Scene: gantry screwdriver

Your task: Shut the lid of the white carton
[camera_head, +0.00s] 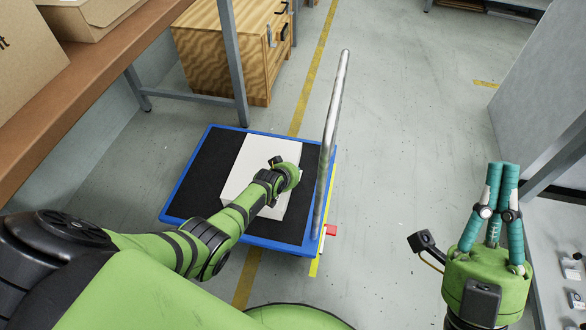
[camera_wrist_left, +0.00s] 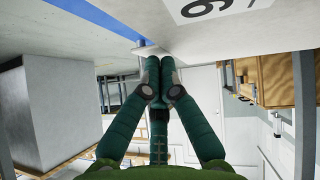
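The white carton (camera_head: 260,153) sits on the black-topped blue cart in the head view. My left forearm and wrist cover part of it, and the left fingers are hidden there. In the left wrist view the left gripper (camera_wrist_left: 160,62) has its fingers together, with the tips at a small pale flap or edge (camera_wrist_left: 150,48). I cannot tell whether they touch it. A white carton face with a black printed figure (camera_wrist_left: 235,12) shows above them. How far the lid stands open cannot be told. My right gripper (camera_head: 503,168) is shut and empty, far right of the cart.
The blue cart (camera_head: 178,205) has a metal handle bar (camera_head: 334,135) at its right side. A brown shelf (camera_head: 100,72) with cardboard boxes (camera_head: 25,50) is at the left. A wooden crate (camera_head: 222,50) stands behind. The floor right of the cart is clear.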

